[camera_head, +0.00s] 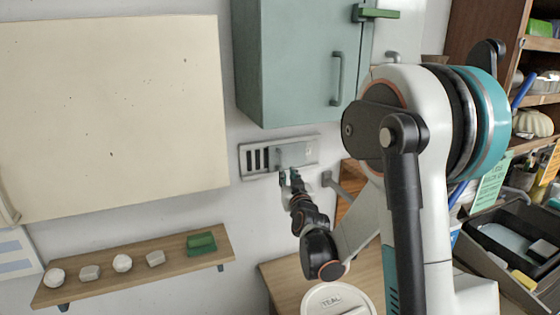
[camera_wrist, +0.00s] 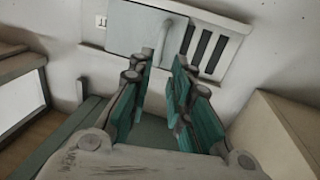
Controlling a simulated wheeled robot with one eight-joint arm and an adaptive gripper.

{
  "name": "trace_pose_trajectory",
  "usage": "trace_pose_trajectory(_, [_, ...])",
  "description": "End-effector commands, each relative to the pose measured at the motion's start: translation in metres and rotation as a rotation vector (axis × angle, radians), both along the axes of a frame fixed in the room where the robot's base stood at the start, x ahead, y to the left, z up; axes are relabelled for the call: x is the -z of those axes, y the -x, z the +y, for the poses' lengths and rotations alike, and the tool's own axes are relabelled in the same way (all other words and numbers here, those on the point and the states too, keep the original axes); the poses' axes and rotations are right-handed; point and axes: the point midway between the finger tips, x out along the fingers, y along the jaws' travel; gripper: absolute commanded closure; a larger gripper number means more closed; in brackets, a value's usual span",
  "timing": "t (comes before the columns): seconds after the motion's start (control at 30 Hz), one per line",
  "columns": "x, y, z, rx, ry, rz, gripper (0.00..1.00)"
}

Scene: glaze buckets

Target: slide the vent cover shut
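The vent (camera_head: 259,177) is a grey metal frame on the wall below the teal cabinet. Its flat sliding cover (camera_head: 291,155) lies over the right part, and several dark slots (camera_head: 258,159) are uncovered at the left. In the wrist view the picture is turned over: the cover (camera_wrist: 130,28) is left and the open slots (camera_wrist: 205,48) are right. The cover's curved handle (camera_wrist: 162,38) points down between my fingertips. My gripper (camera_head: 289,172) is open in front of the vent's lower edge (camera_wrist: 163,62). I cannot tell whether a finger touches the handle.
The teal cabinet (camera_head: 290,60) hangs just above the vent. A blank cream board (camera_head: 110,110) is at the left. A wooden shelf (camera_head: 130,270) with several pale pieces and a green block is below it. A white lidded bucket (camera_head: 335,300) stands below my gripper.

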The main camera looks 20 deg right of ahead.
Motion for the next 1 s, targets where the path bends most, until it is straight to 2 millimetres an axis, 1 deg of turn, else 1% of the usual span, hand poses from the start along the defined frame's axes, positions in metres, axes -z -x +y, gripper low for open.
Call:
trace_pose_trajectory(0.03, [-0.001, -0.010, -0.002, 0.000, 0.000, 0.000, 0.81])
trace_pose_trajectory(0.3, [-0.001, -0.063, -0.012, -0.001, 0.000, 0.001, 0.81])
trace_pose_trajectory(0.5, [-0.001, -0.095, -0.019, -0.001, -0.001, 0.001, 0.81])
trace_pose_trajectory(0.7, [-0.001, -0.112, -0.022, -0.001, 0.000, 0.001, 0.81])
trace_pose_trajectory(1.0, [0.000, -0.115, -0.023, -0.001, 0.000, 0.001, 0.81])
